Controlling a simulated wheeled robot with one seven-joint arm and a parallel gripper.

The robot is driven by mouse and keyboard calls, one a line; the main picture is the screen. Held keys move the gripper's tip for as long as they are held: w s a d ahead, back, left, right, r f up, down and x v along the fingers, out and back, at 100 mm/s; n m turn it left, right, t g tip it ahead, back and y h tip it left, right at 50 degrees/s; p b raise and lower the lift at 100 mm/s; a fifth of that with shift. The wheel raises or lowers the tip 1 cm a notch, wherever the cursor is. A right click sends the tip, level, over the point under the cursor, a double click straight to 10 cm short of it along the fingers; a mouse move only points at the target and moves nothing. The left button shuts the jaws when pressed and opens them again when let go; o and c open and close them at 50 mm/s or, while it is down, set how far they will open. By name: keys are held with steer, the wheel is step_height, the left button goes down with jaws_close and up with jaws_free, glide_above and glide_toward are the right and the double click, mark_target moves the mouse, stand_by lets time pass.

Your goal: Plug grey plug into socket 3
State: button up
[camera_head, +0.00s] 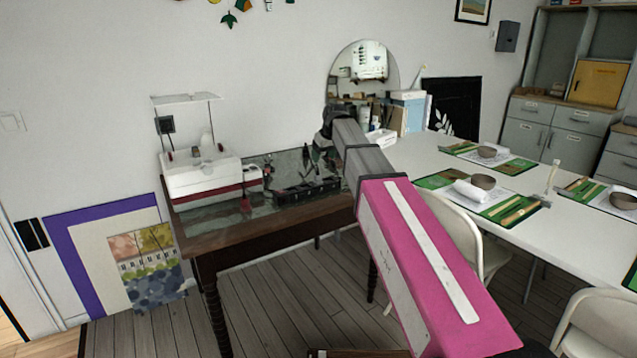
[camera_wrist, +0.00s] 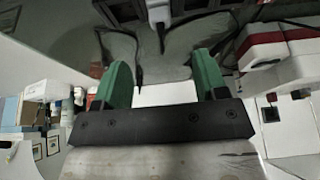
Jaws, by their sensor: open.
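A black power strip (camera_head: 308,190) lies on the dark wooden table in the head view; its socket numbers are too small to read. My gripper (camera_head: 314,157) is over the table, behind the strip, partly hidden by my arm. In the wrist view its two green fingers (camera_wrist: 165,78) are apart, with nothing clearly held between them. A light grey piece (camera_wrist: 160,14), possibly the grey plug, shows beyond the fingers at the top, apart from them. Dark cables (camera_wrist: 135,48) lie near it. I cannot pick out the grey plug for sure in the head view.
A white and red sewing machine (camera_head: 200,175) stands on the table's left side. A small dark red item (camera_head: 245,205) is near the front edge. A round mirror (camera_head: 350,75) is on the wall behind. A long white table (camera_head: 440,160) with green mats and chairs stands right.

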mark_target(318, 175)
steer(key=shift+f, duration=0.15)
steer(key=shift+x, duration=2.7)
steer(key=shift+w, duration=0.1)
steer(key=x, duration=0.5)
steer(key=shift+a, duration=0.1)
steer(key=c, duration=1)
steer(key=shift+c, duration=0.2)
